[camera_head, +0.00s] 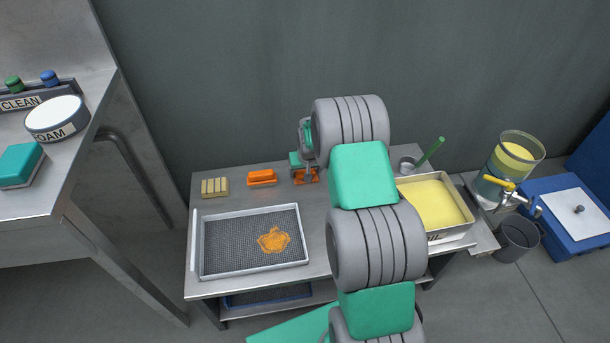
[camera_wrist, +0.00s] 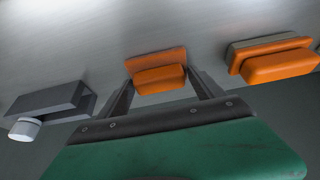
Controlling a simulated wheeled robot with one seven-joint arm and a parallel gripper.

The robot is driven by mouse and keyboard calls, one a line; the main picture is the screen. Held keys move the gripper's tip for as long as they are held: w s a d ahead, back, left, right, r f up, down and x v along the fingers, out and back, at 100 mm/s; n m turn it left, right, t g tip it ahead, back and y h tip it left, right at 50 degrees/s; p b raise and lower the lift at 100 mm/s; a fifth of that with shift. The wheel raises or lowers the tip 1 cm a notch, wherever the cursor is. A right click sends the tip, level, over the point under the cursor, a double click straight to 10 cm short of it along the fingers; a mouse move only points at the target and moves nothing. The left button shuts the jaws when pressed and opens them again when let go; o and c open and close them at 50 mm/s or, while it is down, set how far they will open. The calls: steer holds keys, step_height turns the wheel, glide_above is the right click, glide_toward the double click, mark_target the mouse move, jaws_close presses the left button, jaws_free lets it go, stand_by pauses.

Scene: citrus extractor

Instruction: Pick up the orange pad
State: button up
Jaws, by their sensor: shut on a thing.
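An orange pad (camera_wrist: 158,75), a block with a handle-like upper part on a wider orange base, sits between the two fingers of my gripper (camera_wrist: 163,90) in the wrist view. My gripper is shut on it. In the head view my gripper (camera_head: 306,170) is at the back of the metal table, with the pad (camera_head: 305,177) low at its fingertips, partly hidden by them. I cannot tell whether the pad touches the table top. A second orange block (camera_head: 262,177) with a tan layer lies just to its left; it also shows at the right of the wrist view (camera_wrist: 275,58).
A pale yellow block (camera_head: 215,187) lies at the table's back left. A mesh tray (camera_head: 225,245) with an orange smear (camera_head: 273,240) fills the front left. A yellow-filled tub (camera_head: 435,205) stands right of my arm. A grey part with a white knob (camera_wrist: 50,105) lies left in the wrist view.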

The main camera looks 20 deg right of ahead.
steer(key=c, duration=0.5)
steer(key=shift+o, duration=0.2)
steer(key=shift+r, duration=0.25)
step_height(320, 180, up, 2)
steer(key=shift+r+p, duration=0.25)
steer(key=shift+p, duration=0.3)
steer(key=s+d+r+p, duration=0.3)
steer(key=s+d+r, duration=0.6)
steer(key=s+r, duration=0.1)
steer(key=shift+s+d, duration=0.15)
steer(key=shift+s, duration=0.1)
